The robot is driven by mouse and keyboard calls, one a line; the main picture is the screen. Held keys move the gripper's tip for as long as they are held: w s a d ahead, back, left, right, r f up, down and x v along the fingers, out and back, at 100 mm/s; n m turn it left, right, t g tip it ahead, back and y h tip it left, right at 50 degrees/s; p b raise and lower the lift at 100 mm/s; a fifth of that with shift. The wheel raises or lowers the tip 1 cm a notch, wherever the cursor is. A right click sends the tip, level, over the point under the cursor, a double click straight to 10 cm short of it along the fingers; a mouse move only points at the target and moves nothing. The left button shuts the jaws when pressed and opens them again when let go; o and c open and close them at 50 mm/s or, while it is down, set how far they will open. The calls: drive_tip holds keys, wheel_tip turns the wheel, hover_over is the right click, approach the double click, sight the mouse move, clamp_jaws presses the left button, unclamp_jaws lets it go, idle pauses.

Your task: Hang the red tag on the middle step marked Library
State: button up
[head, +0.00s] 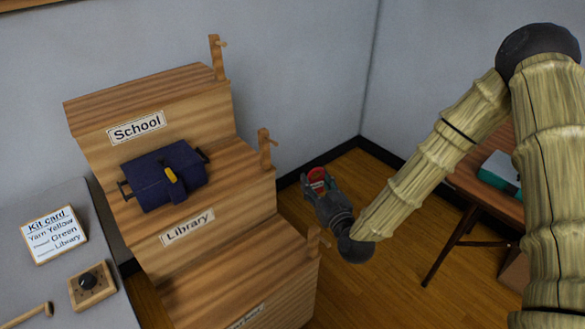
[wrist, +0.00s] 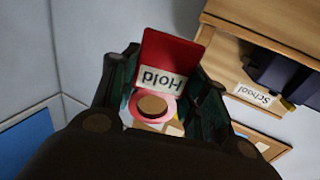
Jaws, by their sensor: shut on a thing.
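My gripper (head: 318,184) is shut on the red tag (head: 316,175). In the wrist view the tag (wrist: 172,58) stands out between the fingers, with a white "Hold" label upside down and a pink ring below it. The middle step (head: 237,200), labelled Library (head: 188,226), has a wooden post with a small peg (head: 265,148) at its right end. My gripper is to the right of that post and apart from it, over the floor.
A navy bag (head: 165,176) with a yellow clasp sits below the School label (head: 137,126). Other pegged posts stand on the upper step (head: 217,58) and lower step (head: 313,243). A kit card (head: 54,235) lies left. A table (head: 482,185) stands right.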

sight(267, 147)
drive_tip(key=w+a+r+n+g+y+b, duration=0.2)
drive_tip(key=w+a+r+n+y+b, duration=0.1)
drive_tip(key=a+r+y, duration=0.1)
drive_tip(key=shift+w+a+r+n+g+y, duration=0.15)
drive_tip(key=shift+w+a+n+g+y, duration=0.3)
drive_tip(key=shift+a, duration=0.7)
drive_tip(key=shift+f+b+x, duration=0.1)
drive_tip(key=shift+b+x, duration=0.1)
drive_tip(key=shift+x, duration=2.05)
drive_tip(key=shift+f+b+x, duration=0.15)
drive_tip(key=shift+b+x, duration=0.05)
drive_tip(key=shift+x, duration=2.05)
drive_tip(key=shift+w+a+f+b, duration=0.35)
drive_tip(key=shift+w+f+b, duration=0.1)
drive_tip(key=shift+w, duration=0.05)
drive_tip(key=o, duration=0.8)
